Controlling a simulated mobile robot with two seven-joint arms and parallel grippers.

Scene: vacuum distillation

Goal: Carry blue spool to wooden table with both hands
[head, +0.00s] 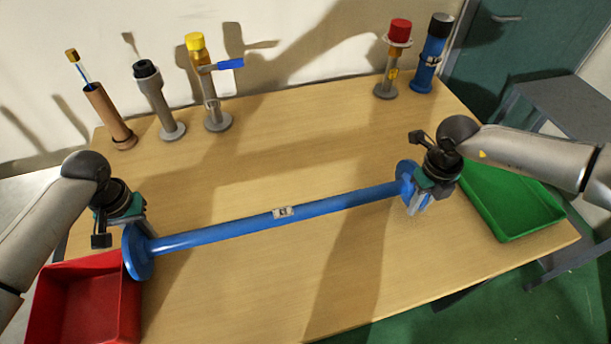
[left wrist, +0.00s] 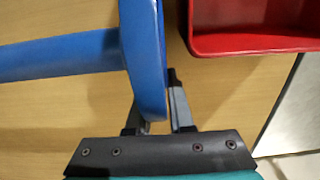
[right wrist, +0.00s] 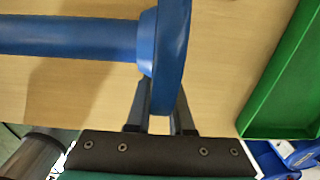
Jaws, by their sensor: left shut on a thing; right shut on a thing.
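The blue spool (head: 250,225) is a long blue pipe with a round flange at each end and a small label at its middle. It lies across the wooden table (head: 270,295) in the head view; I cannot tell whether it touches the top. My left gripper (head: 135,228) is shut on the left flange, whose edge sits between the fingers in the left wrist view (left wrist: 150,110). My right gripper (head: 415,200) is shut on the right flange, also seen between the fingers in the right wrist view (right wrist: 165,95).
A red tray (head: 45,305) is close by the left flange, and a green tray (head: 520,215) is right of the right gripper. Several upright fittings, including a yellow-topped one (head: 195,42) and a red-topped one (head: 400,28), stand along the back.

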